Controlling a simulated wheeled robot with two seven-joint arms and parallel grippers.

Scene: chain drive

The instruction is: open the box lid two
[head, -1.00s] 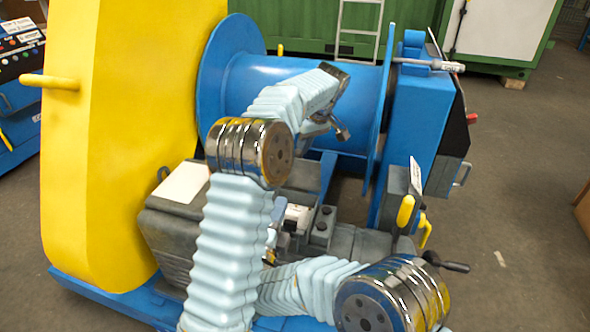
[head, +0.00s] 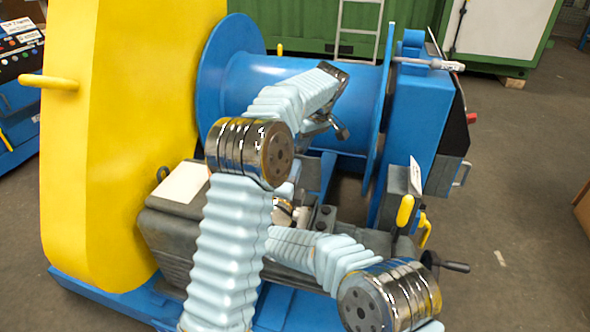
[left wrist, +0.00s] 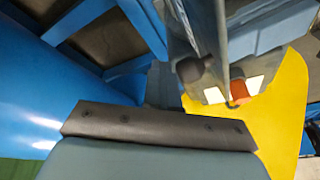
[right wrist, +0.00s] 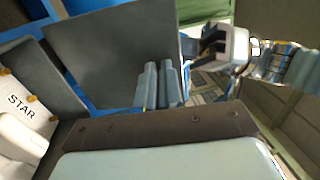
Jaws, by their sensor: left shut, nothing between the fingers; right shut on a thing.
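A dark grey flat panel (right wrist: 110,50), which looks like a box lid, stands tilted in the right wrist view. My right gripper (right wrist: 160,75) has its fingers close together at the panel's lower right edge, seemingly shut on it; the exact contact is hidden. In the head view my forearms hide most of this spot. The grey box (head: 170,225) with a white sheet on top is left of my arms. My left gripper (head: 340,130) is shut and empty in front of the blue drum. In the left wrist view its fingers (left wrist: 160,85) point at a grey upright part.
A yellow housing (head: 120,130) stands at left, with a blue drum (head: 300,95) behind my arms. A blue cabinet (head: 420,120) and a yellow handle (head: 405,210) are at right. A panel marked "STAR" (right wrist: 15,95) lies left of the panel.

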